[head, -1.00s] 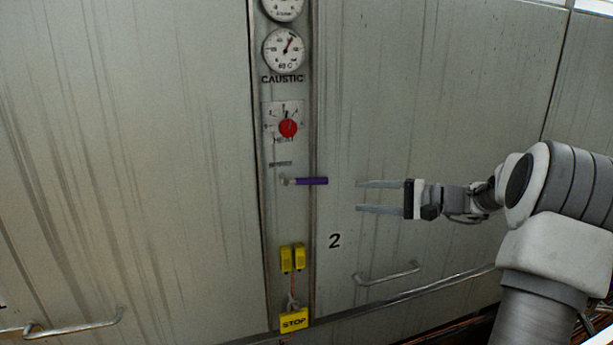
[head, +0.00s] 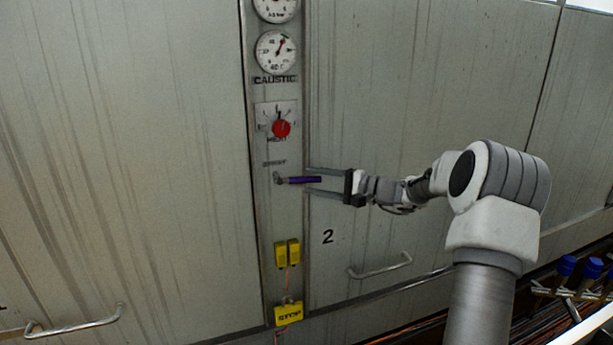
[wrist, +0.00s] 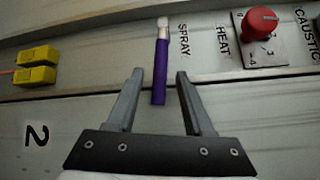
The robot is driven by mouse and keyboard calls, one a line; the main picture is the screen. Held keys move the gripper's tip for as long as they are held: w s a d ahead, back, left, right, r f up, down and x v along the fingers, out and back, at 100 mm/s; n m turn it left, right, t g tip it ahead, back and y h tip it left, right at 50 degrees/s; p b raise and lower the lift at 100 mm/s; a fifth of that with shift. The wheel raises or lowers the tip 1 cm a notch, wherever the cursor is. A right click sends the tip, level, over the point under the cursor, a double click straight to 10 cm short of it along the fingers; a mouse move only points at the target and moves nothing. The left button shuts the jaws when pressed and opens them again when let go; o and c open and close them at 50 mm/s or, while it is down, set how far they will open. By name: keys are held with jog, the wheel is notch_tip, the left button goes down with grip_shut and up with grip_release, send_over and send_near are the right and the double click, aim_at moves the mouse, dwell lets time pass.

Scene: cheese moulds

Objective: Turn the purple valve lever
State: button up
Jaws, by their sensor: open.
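The purple valve lever (head: 304,180) sticks out to the right from its pivot on the narrow metal panel, under the small SPRAY label, and lies about level. My gripper (head: 306,180) is open, with one finger above the lever and one below it. In the wrist view the lever (wrist: 160,70) points down the picture, its free end between the two fingertips of my gripper (wrist: 159,72). I see a gap on each side of the lever. The jaws are not closed on it.
A red HEAT knob (head: 281,129) and a gauge (head: 276,52) sit above the lever. Yellow boxes (head: 287,252) and a yellow STOP tag (head: 288,314) are below. A bar handle (head: 380,266) is at the lower right. Blue-capped parts (head: 566,265) stand far right.

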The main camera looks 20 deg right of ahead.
jog(key=shift+x, duration=1.3)
grip_shut()
dwell(0.5)
